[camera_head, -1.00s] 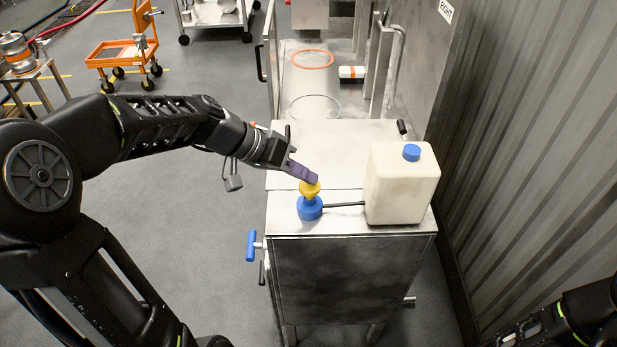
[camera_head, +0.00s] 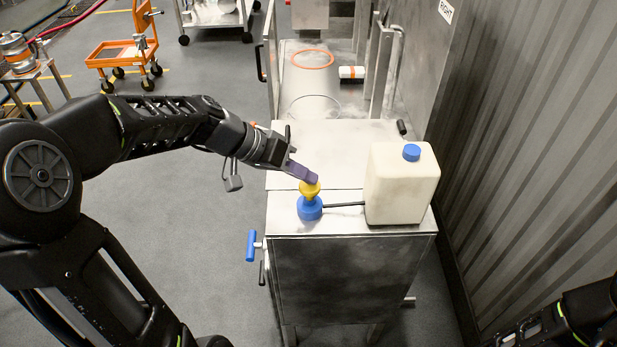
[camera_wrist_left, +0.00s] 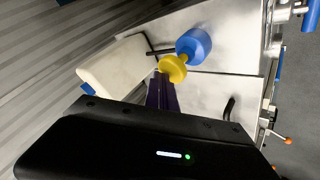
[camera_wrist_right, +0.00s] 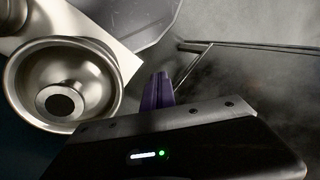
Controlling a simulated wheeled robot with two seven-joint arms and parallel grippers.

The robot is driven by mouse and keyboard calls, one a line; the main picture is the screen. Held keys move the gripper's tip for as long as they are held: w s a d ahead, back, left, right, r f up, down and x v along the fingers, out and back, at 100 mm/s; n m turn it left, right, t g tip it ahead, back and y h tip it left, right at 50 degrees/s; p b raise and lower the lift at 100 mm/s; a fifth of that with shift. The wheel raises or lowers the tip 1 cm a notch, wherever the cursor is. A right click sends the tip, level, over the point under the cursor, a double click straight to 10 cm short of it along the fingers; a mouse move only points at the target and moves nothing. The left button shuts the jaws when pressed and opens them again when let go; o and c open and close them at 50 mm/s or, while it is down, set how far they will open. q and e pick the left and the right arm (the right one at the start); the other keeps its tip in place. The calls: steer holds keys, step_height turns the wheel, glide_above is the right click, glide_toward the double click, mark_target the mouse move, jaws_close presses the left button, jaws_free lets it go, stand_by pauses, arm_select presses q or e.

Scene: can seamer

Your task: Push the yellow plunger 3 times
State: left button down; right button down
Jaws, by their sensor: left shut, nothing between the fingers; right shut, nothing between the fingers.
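The yellow plunger (camera_head: 309,188) stands upright on a round blue base (camera_head: 309,209) on top of the metal cabinet. My left gripper (camera_head: 313,180) is shut and empty. Its dark purple fingertips are at the top of the plunger and look to be touching it. In the left wrist view the plunger (camera_wrist_left: 172,69) is just beyond the fingertips (camera_wrist_left: 160,78), with the blue base (camera_wrist_left: 194,46) behind it. My right gripper (camera_wrist_right: 160,80) is shut and empty in its own wrist view, away from the plunger. In the head view only part of the right arm shows, at the lower right.
A white jug (camera_head: 402,188) with a blue cap stands right of the plunger, joined to its base by a thin dark tube. A blue handle (camera_head: 251,246) sticks out at the cabinet's left side. A corrugated wall (camera_head: 540,150) bounds the right. Open floor lies left.

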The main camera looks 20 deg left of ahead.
mark_target(305, 185)
arm_select(q)
steer(key=shift+f, duration=0.1)
steer(key=shift+f+b, duration=0.4)
steer(key=shift+b, duration=0.35)
steer(key=shift+r, duration=0.55)
steer(key=shift+r+p, duration=1.65)
steer(key=shift+r, duration=1.3)
stand_by(0.6)
